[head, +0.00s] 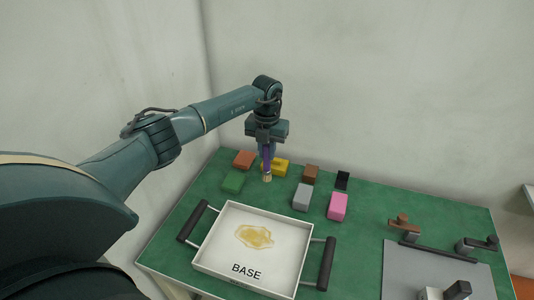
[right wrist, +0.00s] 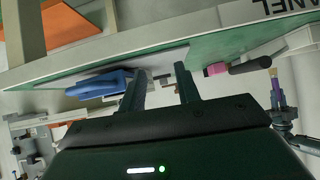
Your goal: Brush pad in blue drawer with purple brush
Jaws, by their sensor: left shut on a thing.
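My left gripper (head: 267,141) is shut on the purple brush (head: 267,158) and holds it upright, bristles down, by the coloured blocks on the green table. The brush also shows at the right of the right wrist view (right wrist: 275,92). My right gripper (right wrist: 160,72) shows only in its own wrist view; its two fingers are apart with nothing seen held between them. A blue object (right wrist: 100,86) lies beyond the fingers in that view; I cannot tell whether it is the blue drawer. I cannot make out a pad.
A white tray (head: 211,253) marked BASE, with dark handles and a yellowish patch, stands at the front. Green (head: 232,182), yellow (head: 283,164), grey (head: 302,197) and pink (head: 338,206) blocks stand behind it. A grey panel (head: 410,270) with levers is at right.

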